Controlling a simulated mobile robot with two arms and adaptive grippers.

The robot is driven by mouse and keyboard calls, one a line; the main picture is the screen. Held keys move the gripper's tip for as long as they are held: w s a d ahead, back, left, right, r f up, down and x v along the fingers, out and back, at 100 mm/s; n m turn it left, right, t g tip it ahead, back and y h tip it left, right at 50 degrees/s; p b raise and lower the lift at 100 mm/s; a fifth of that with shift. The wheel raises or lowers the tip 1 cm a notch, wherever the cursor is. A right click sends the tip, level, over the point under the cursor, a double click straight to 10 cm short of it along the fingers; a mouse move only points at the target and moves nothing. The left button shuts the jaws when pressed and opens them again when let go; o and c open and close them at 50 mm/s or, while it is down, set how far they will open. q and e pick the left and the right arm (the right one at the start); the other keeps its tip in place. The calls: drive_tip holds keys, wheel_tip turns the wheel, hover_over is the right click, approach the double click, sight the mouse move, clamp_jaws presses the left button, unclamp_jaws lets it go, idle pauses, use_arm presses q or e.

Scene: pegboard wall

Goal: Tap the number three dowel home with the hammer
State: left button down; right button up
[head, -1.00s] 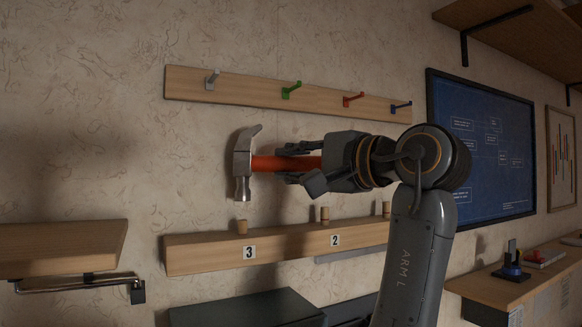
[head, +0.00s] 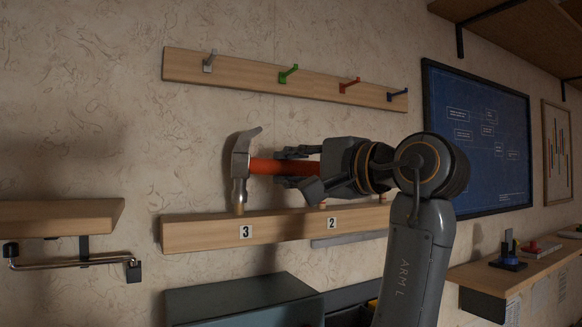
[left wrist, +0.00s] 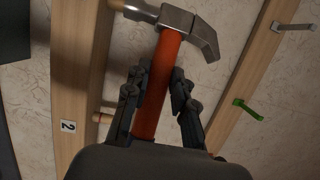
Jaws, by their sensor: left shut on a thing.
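The hammer (head: 241,165), with a steel head and orange-red handle, is held sideways by my left gripper (head: 286,168), shut around its handle. The left wrist view shows the gripper's fingers (left wrist: 155,95) on both sides of the handle (left wrist: 158,80). The hammer's striking face points down and sits right over the peg rail (head: 200,231) above label 3 (head: 245,232). The number two dowel (left wrist: 103,118) stands out of the rail. My right gripper is not in view.
A hook rail with grey, green (head: 287,75), red and blue hooks runs above the hammer. A wooden shelf (head: 60,217) with a metal bar below is at left. A dark box (head: 240,298) is below the rail. A blue framed board (head: 480,140) hangs at right.

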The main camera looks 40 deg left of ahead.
use_arm(q)
drive_tip(key=shift+a+f, duration=0.1)
drive_tip(key=shift+f, duration=0.15)
wheel_tip(320, 180, up, 7)
drive_tip(key=p, duration=0.6)
drive_tip(key=shift+w+a, duration=0.1)
drive_tip(key=shift+a, duration=0.05)
